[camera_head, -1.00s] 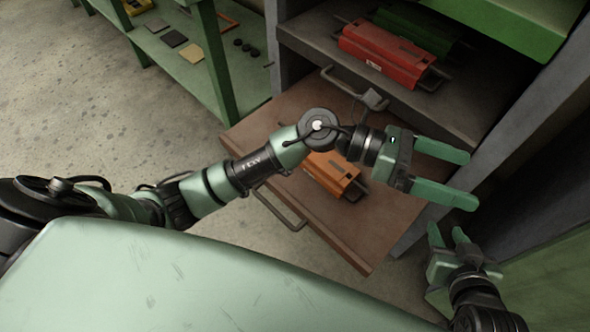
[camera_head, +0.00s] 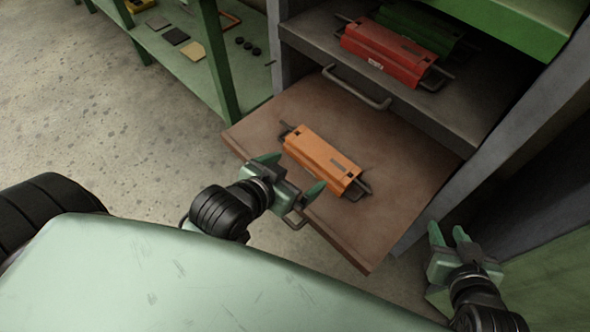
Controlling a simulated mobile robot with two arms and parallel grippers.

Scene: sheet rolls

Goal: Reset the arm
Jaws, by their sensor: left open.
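My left gripper (camera_head: 291,174) is open and empty. It is above the front left edge of the pulled-out brown drawer or shelf (camera_head: 400,205), with its fingers pointing toward the orange roll (camera_head: 322,160) but apart from it. My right gripper (camera_head: 449,236) is at the lower right, beside the cabinet, with its two green fingers spread and nothing between them. The orange roll, with dark rods at its ends, lies on the brown surface.
A red roll (camera_head: 383,50) and a dark green roll (camera_head: 425,28) lie on the shelf above, which has a handle (camera_head: 356,88). A green rack (camera_head: 214,62) stands at the left with small flat items. Speckled floor (camera_head: 90,120) is clear at the left.

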